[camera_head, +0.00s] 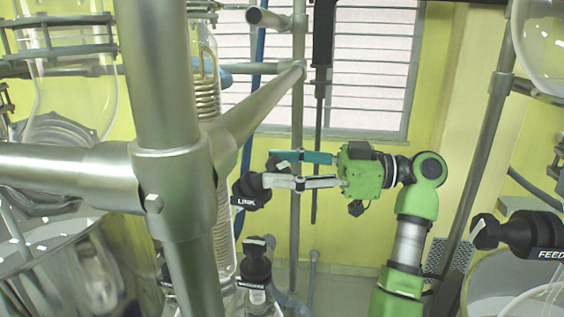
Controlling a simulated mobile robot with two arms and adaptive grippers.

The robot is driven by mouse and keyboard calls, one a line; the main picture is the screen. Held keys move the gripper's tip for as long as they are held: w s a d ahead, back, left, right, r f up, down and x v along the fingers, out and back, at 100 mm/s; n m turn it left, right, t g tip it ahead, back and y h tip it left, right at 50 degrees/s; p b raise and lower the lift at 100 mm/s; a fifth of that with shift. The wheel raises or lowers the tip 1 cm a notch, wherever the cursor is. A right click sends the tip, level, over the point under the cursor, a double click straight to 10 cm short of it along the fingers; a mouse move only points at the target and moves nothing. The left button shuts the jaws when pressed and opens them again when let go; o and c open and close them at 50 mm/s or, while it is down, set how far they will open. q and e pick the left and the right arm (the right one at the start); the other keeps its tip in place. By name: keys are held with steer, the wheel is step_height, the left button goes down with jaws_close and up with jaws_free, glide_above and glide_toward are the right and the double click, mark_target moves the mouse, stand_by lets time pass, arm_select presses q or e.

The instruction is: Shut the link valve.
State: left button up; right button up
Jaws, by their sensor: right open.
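The link valve (249,192) is a black valve body with a white "LINK" label, left of centre. A small dark part, seemingly its handle (275,165), sticks up to the right of the body. My right gripper (273,171), on the green arm, reaches in from the right. It is open, with one finger above the other, and its fingertips overlap the handle area in the picture. I cannot tell whether they touch the handle. The lower finger crosses in front of part of the valve. My left gripper is not in view.
Thick metal frame pipes (165,90) cross the left foreground. A second black valve (255,268) stands just below the link valve. The feed valve (535,235) is at the far right. A glass coil column (207,80) rises behind the frame. A vertical pole (297,225) stands behind my gripper.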

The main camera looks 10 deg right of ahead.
steer(key=shift+c, duration=0.4)
steer(key=c, duration=1)
steer(key=shift+c, duration=0.2)
